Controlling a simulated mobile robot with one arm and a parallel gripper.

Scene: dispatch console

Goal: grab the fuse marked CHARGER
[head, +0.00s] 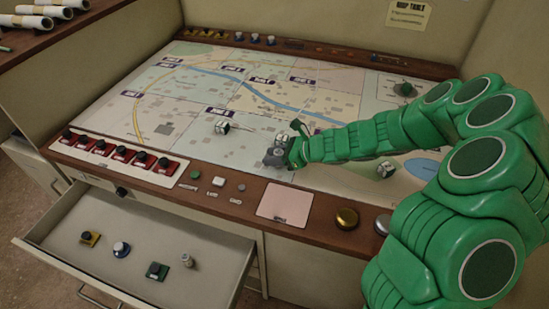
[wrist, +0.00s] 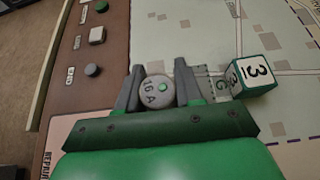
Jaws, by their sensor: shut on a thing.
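My gripper (head: 276,157) is over the map table near its front edge. In the open drawer stand a yellow-based piece (head: 90,238), a blue-based piece (head: 121,249), a green-based piece (head: 157,271) and a small pale cylinder (head: 188,261). Their markings are too small to read.
A white block with green edges marked 3 (wrist: 257,72) is right beside the gripper. Another block (head: 222,128) stands further left on the map. Red switches (head: 117,152), a pink card (head: 285,203) and a brass button (head: 347,218) line the front ledge. The open drawer (head: 215,270) juts out below.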

